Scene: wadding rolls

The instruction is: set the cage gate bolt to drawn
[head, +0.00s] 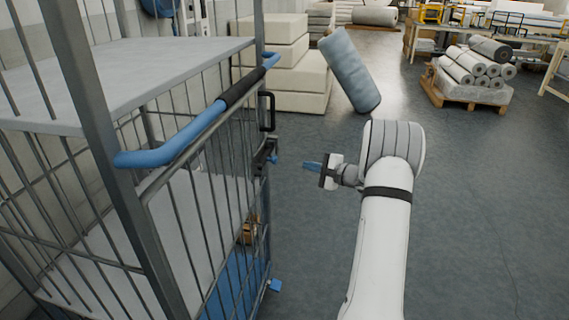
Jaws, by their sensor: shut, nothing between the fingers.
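The wire roll cage (190,215) stands at the left, with a gate on its side facing the floor. A dark bolt fitting (263,154) with a small blue knob sits at the gate's right edge, below a black pull handle (267,111). It is too small here to tell how the bolt is set. My gripper (306,164) is to the right of the bolt, its blue fingers pointing left at it. The fingers are shut and empty, with a gap between them and the bolt.
A blue roll (349,70) stands tilted beyond my gripper. White blocks (294,82) are stacked behind. A pallet of rolls (477,78) stands far right. The floor at right is clear.

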